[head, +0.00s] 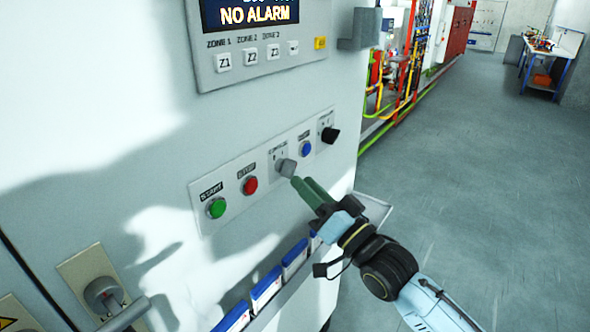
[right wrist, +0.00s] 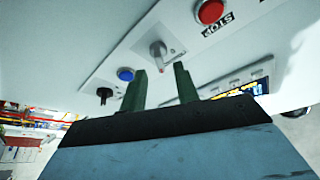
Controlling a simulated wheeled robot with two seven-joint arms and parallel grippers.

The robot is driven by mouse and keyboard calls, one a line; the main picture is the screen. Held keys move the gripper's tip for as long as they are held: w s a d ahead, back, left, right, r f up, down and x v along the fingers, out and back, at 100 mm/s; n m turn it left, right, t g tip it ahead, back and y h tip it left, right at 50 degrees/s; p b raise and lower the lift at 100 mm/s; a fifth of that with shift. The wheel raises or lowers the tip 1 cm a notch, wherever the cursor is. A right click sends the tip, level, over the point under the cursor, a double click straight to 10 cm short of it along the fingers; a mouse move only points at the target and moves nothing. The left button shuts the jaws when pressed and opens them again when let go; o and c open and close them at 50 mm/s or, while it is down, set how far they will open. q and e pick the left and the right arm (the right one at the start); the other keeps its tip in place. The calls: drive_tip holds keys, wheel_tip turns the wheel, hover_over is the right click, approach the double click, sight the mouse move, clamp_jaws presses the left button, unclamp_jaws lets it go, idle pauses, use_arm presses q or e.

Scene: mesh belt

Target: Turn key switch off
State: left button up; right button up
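The grey key switch (head: 285,167) sits on the light button panel of the white cabinet, between the red stop button and the blue button. In the right wrist view the same key switch (right wrist: 159,54) stands out from the panel, just past the space between my fingertips. My right gripper (head: 300,184) has green fingers pointing at the key switch from the lower right. In the right wrist view its two fingers (right wrist: 160,78) are apart with nothing between them. In the head view the fingers overlap, so contact cannot be judged there. My left gripper is not in view.
The panel also bears a green start button (head: 216,208), a red stop button (head: 250,185), a blue button (head: 306,148) and a black knob (head: 329,134). A display (head: 250,14) reads NO ALARM. A ledge with blue-and-white items (head: 266,288) lies below. Open floor lies right.

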sight(294, 173)
drive_tip(key=shift+x, duration=2.15)
drive_tip(key=shift+c, duration=0.3)
drive_tip(key=c, duration=0.6)
drive_tip(key=shift+f+n, duration=0.1)
drive_tip(key=shift+n, duration=0.3)
drive_tip(key=shift+w+d+n+g+y+b, duration=0.1)
drive_tip(key=shift+n+g+y+b, duration=0.75)
drive_tip(key=shift+n, duration=1.9)
drive_tip(key=shift+w+d+n+g+y+b, duration=0.1)
drive_tip(key=shift+n+g+y+b, duration=0.3)
drive_tip(key=shift+n+g+y, duration=1.65)
drive_tip(key=shift+n+g+h+b, duration=0.2)
drive_tip(key=shift+n+g+b, duration=0.5)
drive_tip(key=shift+n, duration=2.8)
